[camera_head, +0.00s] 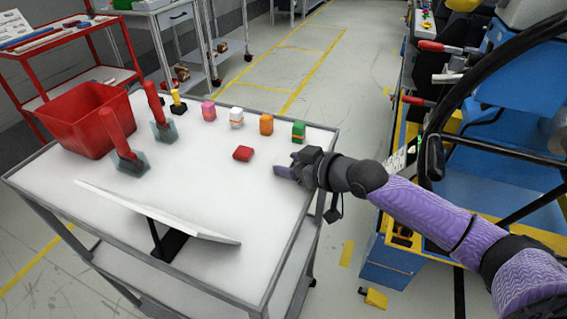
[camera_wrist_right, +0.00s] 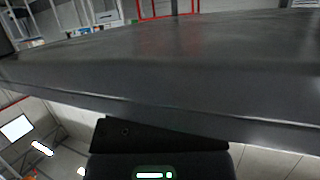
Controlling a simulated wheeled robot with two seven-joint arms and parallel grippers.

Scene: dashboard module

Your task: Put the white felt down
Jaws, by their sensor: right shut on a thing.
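My right gripper (camera_head: 284,172) is low over the right edge of the white cart top (camera_head: 215,190). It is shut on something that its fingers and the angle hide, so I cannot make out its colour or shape. A small white block with an orange mark (camera_head: 236,119) stands in the row at the back of the cart, apart from the gripper. I cannot tell whether this block or the hidden held thing is the white felt. In the right wrist view a dark grey surface (camera_wrist_right: 170,55) fills the middle. My left gripper is out of view.
Pink (camera_head: 208,111), orange (camera_head: 266,125) and green (camera_head: 298,131) blocks stand beside the white one. A red block (camera_head: 243,153) lies nearer the gripper. A red bin (camera_head: 85,120), red-handled tools (camera_head: 117,135) and a tilted white panel (camera_head: 150,210) take the left and front.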

